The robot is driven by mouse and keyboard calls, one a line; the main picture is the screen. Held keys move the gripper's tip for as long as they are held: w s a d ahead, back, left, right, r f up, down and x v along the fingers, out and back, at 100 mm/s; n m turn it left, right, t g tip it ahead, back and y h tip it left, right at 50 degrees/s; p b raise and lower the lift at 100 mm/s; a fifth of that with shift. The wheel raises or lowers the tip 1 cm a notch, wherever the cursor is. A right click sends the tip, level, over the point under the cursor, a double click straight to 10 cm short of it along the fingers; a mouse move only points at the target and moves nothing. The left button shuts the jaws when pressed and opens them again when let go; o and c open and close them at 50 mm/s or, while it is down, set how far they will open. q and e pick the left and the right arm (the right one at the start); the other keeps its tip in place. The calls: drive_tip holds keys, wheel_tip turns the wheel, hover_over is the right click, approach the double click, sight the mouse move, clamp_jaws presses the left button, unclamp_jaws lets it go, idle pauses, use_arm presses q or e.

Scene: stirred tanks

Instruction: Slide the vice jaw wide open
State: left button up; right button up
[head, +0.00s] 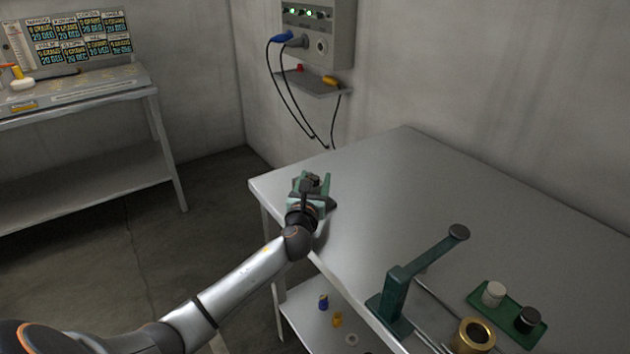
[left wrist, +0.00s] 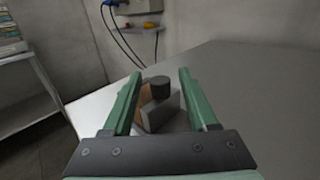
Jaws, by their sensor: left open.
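The vice is a small grey block with a brown side face and a dark round knob on top. It stands near the table's far left corner and shows between my fingers in the left wrist view (left wrist: 162,116). In the head view my left gripper (head: 313,180) mostly hides the vice, and only its dark top (head: 312,181) shows clearly. My left gripper's green fingers (left wrist: 160,76) are open, one on each side of the vice. Gaps show between them and the block, so I see no clear contact. How far the jaw is open cannot be told. My right gripper is out of view.
A green lever press (head: 397,297) stands at the table's near edge, beside a brass cup (head: 473,337) and a green tray (head: 513,322) with two small jars. The grey table (head: 420,185) is clear behind them. A wall box (head: 322,32) has hanging cables.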

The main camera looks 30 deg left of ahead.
use_arm(q)
drive_tip(key=shift+w, duration=0.2)
clamp_jaws()
idle(0.5)
idle(0.9)
